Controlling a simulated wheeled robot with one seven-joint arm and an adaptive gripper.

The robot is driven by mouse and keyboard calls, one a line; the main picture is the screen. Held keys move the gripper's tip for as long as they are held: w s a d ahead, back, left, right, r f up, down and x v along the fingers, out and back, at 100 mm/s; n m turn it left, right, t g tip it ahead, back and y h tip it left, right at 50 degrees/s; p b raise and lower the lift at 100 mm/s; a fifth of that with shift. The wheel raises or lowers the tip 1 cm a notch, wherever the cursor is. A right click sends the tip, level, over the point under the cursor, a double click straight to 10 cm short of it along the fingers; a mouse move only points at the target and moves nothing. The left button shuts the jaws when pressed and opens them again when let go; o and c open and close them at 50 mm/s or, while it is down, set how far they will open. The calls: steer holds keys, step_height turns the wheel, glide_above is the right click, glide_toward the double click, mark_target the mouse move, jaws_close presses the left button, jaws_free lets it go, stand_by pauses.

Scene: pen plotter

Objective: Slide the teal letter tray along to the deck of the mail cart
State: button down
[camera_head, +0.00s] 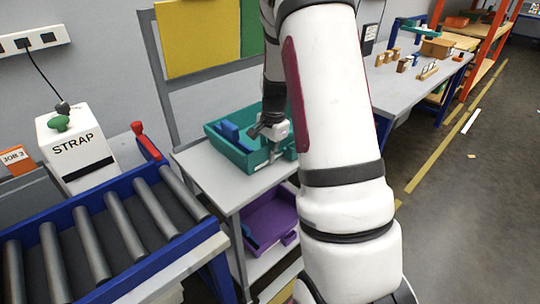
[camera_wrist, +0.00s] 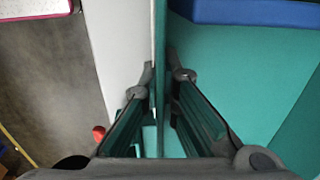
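The teal letter tray (camera_head: 243,158) sits on a light grey top surface (camera_head: 212,186) of a two-level stand in the middle of the head view. Blue contents (camera_head: 229,133) lie in it. My gripper (camera_head: 273,150) is at the tray's right side, partly hidden by my arm. In the wrist view, the fingers (camera_wrist: 160,78) are shut closely on the tray's thin upright wall, one finger on each side. The tray's teal floor (camera_wrist: 235,85) shows to the right of the wall. I cannot tell for certain which surface is the mail cart's deck.
A purple tray (camera_head: 268,220) is on the shelf below. A blue-framed roller conveyor (camera_head: 98,240) stands at left, with the white STRAP machine (camera_head: 77,146) behind it. A yellow-and-green board (camera_head: 203,38) rises behind the tray. A long worktable (camera_head: 398,88) with small items is at right.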

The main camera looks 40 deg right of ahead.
steer(key=c, duration=1.7)
jaws_free()
steer(key=r, duration=0.8)
steer(key=s+r, duration=0.1)
steer(key=r, duration=0.3)
